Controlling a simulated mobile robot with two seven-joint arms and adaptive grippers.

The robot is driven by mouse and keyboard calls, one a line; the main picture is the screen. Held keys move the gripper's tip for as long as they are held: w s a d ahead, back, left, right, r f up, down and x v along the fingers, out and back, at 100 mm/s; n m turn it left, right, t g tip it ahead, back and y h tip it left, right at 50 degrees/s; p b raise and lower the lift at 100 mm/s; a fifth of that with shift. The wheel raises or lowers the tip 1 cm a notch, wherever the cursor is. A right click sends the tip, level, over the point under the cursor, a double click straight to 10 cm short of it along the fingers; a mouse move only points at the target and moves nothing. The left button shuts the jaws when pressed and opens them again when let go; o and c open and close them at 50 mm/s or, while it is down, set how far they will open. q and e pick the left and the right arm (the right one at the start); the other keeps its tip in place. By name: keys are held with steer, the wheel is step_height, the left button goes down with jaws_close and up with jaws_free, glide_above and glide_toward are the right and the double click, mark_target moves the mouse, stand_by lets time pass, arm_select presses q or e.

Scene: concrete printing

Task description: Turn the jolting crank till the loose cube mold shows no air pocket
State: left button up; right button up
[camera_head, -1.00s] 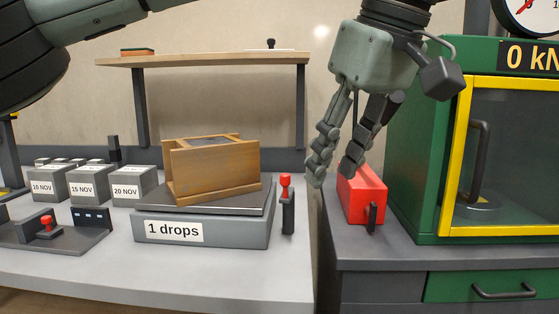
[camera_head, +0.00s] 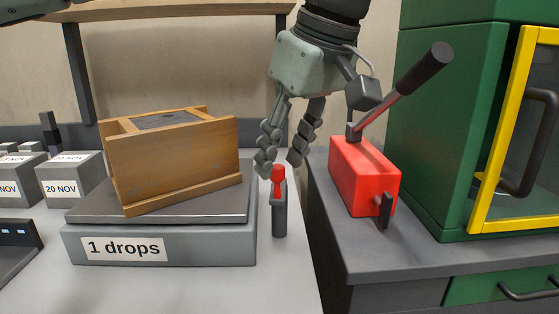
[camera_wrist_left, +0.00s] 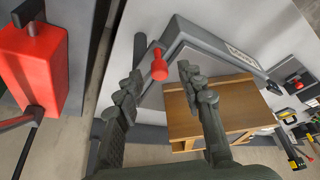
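The wooden cube mold (camera_head: 172,162) sits slightly skewed on the steel plate of the jolting table (camera_head: 165,247), whose label reads "1 drops". Grey concrete fills its top; I cannot tell whether it holds an air pocket. The jolting crank (camera_head: 279,212) stands at the table's right side, its red knob (camera_head: 278,175) up. My left gripper (camera_head: 280,166) is open, pointing down, its fingers around or just above the knob. In the left wrist view the knob (camera_wrist_left: 159,67) shows between the spread fingertips (camera_wrist_left: 160,82); contact cannot be told. My right gripper is not in view.
A red box with a long lever (camera_head: 362,175) stands close right of the crank, on a darker counter. A green press with a yellow-framed door (camera_head: 455,130) is behind it. Dated grey cubes (camera_head: 70,178) stand at the left.

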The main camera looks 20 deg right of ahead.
arm_select(q)
steer(key=shift+x, duration=0.85)
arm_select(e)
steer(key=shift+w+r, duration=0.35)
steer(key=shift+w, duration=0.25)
arm_select(q)
jaws_close()
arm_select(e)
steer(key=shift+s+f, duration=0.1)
arm_select(q)
steer(key=shift+a+r, duration=0.1)
